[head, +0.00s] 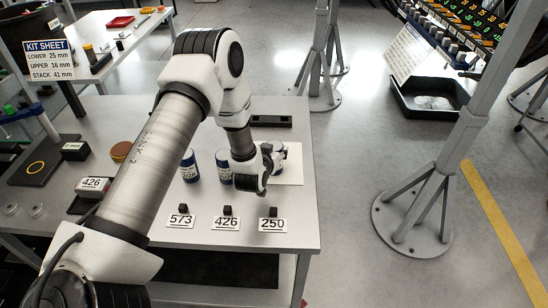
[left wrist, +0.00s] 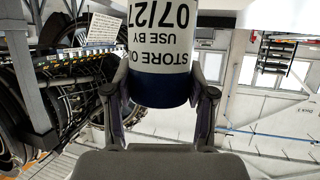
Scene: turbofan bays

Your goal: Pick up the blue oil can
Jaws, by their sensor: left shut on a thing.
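My left gripper (head: 267,168) is above the right part of the grey table and is shut on a blue-and-white can (head: 280,154). In the left wrist view the can (left wrist: 162,80) sits between the two fingers of the left gripper (left wrist: 160,98). Its white label has "STORE", "USE BY" and "07/27" in inverted letters, and one end is dark blue. Most of this can is hidden by the gripper in the head view, and I cannot tell if it touches the table. Two similar cans, a left one (head: 189,166) and a middle one (head: 223,167), stand beside it. My right gripper is not in view.
A white sheet (head: 293,173) lies under the gripper area. A brown round lid (head: 121,151) is left. A metal stand (head: 412,215) rises from the floor at right.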

